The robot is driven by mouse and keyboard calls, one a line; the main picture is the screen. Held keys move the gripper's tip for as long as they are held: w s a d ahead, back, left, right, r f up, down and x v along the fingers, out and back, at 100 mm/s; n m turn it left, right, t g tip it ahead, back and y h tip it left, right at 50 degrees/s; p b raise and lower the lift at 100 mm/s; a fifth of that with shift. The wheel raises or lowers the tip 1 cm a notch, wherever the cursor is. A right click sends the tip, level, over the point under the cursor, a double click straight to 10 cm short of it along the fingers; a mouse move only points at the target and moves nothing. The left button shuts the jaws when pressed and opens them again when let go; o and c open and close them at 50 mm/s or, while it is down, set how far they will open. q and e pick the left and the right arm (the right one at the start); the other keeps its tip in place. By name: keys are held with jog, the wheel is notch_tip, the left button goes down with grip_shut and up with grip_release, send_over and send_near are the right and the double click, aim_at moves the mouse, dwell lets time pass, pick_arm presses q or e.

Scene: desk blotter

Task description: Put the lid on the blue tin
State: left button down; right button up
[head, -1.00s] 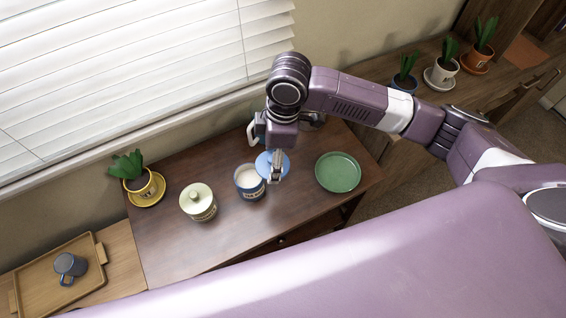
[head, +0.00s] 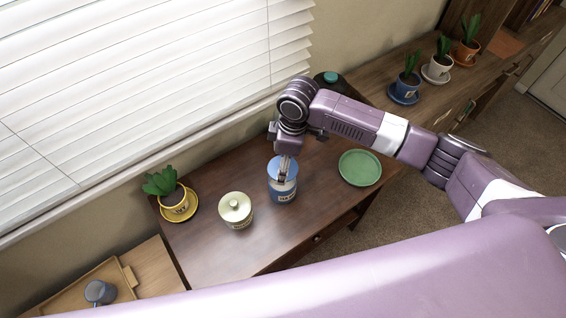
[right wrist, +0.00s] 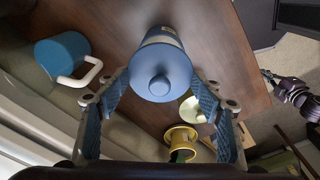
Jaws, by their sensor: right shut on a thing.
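The blue tin (head: 283,194) stands upright on the dark wooden desk, with a pale label band on its side. The blue lid (head: 275,165) is over the tin's mouth in the head view. My right gripper (head: 286,174) is shut on the lid from above. In the right wrist view the round lid (right wrist: 147,88) with its knob lies between my fingers (right wrist: 160,82), and part of the tin (right wrist: 158,35) shows behind it. Lid and tin look lined up; whether the lid is fully seated I cannot tell.
A cream lidded tin (head: 235,211) stands left of the blue tin, and a green plate (head: 360,168) lies to the right. A potted plant on a yellow saucer (head: 180,207) is at the far left. A blue mug with a white handle (right wrist: 62,55) shows in the wrist view.

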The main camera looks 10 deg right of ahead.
notch_tip(320, 180, down, 3)
jog(key=shift+a+r+b, duration=0.1)
jog(key=shift+r+b, duration=0.1)
jog(key=shift+b, duration=1.05)
jog(key=shift+f, duration=0.25)
pick_arm(q)
jog(key=shift+a+f+b, duration=0.1)
jog(key=shift+a+f, duration=0.2)
jog(key=shift+f, duration=0.35)
jog(key=shift+a+f+b, duration=0.15)
jog(key=shift+a+f, duration=0.1)
jog(key=shift+f, duration=0.45)
jog(key=shift+a+f+b, duration=0.1)
jog(key=shift+a+f, duration=0.2)
jog(key=shift+f, duration=0.35)
pick_arm(e)
jog(key=shift+f, duration=0.85)
pick_arm(q)
jog(key=shift+w+d, duration=0.1)
jog(key=shift+d, duration=0.2)
jog(key=shift+a+r+p, duration=0.15)
jog(key=shift+r+p, duration=0.75)
pick_arm(e)
jog(key=shift+r, duration=0.1)
pick_arm(q)
jog(key=shift+r+p, duration=0.4)
pick_arm(e)
jog(key=shift+f, duration=0.2)
pick_arm(q)
jog(key=shift+r+p, duration=0.4)
